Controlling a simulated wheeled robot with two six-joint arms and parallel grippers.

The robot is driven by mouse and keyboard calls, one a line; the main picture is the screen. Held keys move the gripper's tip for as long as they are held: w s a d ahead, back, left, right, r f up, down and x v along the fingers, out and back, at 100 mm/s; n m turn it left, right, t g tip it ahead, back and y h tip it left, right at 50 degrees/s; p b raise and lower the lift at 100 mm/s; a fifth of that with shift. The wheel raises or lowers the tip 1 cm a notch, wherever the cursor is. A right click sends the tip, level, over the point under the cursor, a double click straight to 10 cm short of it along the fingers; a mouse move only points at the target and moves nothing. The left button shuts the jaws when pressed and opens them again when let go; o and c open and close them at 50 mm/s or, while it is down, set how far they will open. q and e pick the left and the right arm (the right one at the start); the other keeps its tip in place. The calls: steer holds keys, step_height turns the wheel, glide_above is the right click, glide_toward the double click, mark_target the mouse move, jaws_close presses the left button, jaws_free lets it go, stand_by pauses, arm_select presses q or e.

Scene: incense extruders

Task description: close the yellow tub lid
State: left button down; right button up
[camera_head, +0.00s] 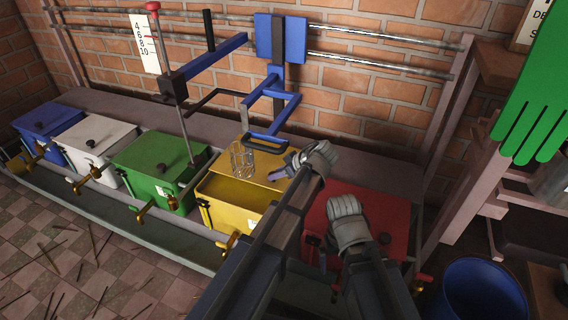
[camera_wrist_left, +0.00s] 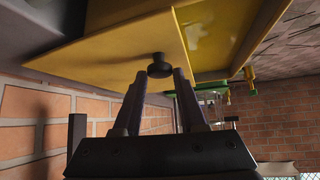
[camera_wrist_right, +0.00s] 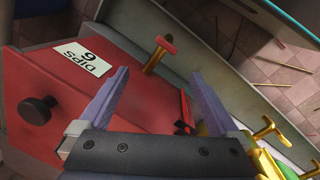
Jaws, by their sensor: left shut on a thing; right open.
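The yellow tub (camera_head: 236,217) stands between the green and red tubs. Its flat yellow lid (camera_head: 262,160) is set toward the wall, leaving the front part of the tub open; the left wrist view shows the lid (camera_wrist_left: 110,58) beside the open interior (camera_wrist_left: 215,38). My left gripper (camera_head: 277,175) is at the lid, shut on its dark knob (camera_wrist_left: 159,66), which sits between the fingertips. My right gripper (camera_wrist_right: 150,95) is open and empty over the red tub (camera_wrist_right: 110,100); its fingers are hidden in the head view.
A clear glass cylinder (camera_head: 242,160) shows at the lid's left side, below a blue bracket (camera_head: 270,140); I cannot tell what supports it. Green (camera_head: 150,180), white and blue tubs stand to the left. A blue bucket (camera_head: 482,290) is at lower right. Brass taps line the front.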

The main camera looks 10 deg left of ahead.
arm_select(q)
steer(key=s+a, duration=0.2)
steer(key=s, duration=0.9)
steer(key=shift+s, duration=0.15)
steer(key=shift+a, duration=0.1)
steer(key=shift+c, duration=2.3)
jaws_free()
